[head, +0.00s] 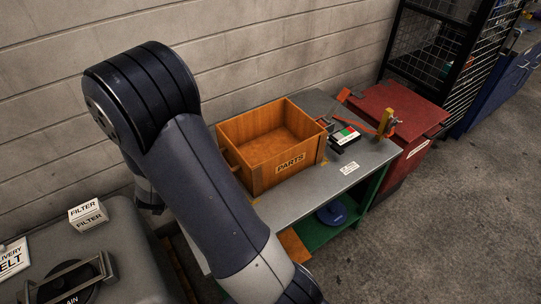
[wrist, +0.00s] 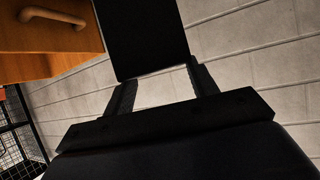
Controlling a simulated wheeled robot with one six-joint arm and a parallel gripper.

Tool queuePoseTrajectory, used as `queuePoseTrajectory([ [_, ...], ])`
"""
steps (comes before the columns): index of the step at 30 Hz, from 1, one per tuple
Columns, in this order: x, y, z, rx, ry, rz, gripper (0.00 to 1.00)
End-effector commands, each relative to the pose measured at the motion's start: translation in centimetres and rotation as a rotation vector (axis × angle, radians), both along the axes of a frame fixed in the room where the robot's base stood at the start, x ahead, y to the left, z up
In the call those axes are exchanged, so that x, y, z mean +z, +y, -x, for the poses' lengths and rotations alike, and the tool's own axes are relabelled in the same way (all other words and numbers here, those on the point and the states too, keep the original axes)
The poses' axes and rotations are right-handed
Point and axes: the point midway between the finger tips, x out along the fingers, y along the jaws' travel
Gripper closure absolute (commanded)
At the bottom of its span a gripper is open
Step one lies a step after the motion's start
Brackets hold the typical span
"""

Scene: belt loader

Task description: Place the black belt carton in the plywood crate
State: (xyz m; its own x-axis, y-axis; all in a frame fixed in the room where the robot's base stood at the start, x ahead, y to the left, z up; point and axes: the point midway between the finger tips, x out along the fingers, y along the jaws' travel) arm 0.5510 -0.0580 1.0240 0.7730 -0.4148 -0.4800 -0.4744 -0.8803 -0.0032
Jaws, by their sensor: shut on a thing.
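The plywood crate (head: 243,174), marked PARTS, stands open on the grey bench. Its inside looks empty where I can see it. Part of the crate (wrist: 25,38) with a wooden handle shows at the upper left in the wrist view. My gripper (wrist: 158,80) is shut on the black belt carton (wrist: 143,35), which sticks out beyond the fingers toward the top of the wrist view. The carton appears apart from the crate and to its side. In the head view my arm hides the carton and the fingers.
The grey bench (head: 345,155) holds a small item with red, green and white parts (head: 345,137) right of the crate. A red chest (head: 400,115) stands beyond the bench. A white FILTER box (head: 88,214) sits on a grey surface at lower left. A block wall runs behind.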

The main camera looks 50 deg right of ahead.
Motion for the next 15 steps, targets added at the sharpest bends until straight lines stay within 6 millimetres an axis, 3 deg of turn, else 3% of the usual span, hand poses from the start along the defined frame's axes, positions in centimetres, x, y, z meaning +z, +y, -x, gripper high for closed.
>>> queuePoseTrajectory([
  [8,3.9,-9.2,-2.0,-0.304,-0.012,-0.008,1.0],
  [15,7.3,-19.9,-0.6,-0.685,-0.017,-0.012,1.0],
])
